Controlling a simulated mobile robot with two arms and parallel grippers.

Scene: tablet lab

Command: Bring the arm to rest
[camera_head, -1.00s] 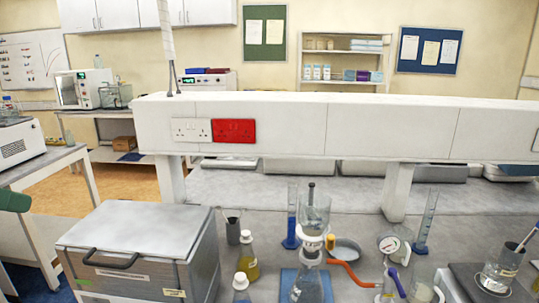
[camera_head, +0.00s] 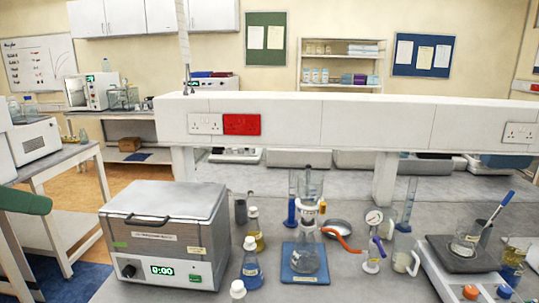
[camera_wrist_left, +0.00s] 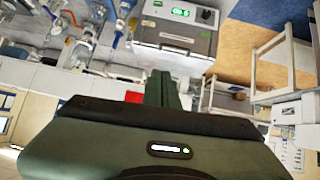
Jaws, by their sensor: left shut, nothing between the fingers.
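My left arm shows as a green part at the left edge of the head view. In the left wrist view my left gripper (camera_wrist_left: 162,90) has its dark green fingers together with nothing between them. It is in free air, clear of the bench things. The wrist picture looks upside down, with the bench along its top. My right gripper is in neither view.
A grey lidded box (camera_head: 165,225) with a 0:00 display stands at the bench's left. Glassware, including a flask (camera_head: 306,260) on a blue base, fills the middle. A hotplate (camera_head: 450,262) stands at right. A white socket rail (camera_head: 370,122) runs behind. Floor is open at left.

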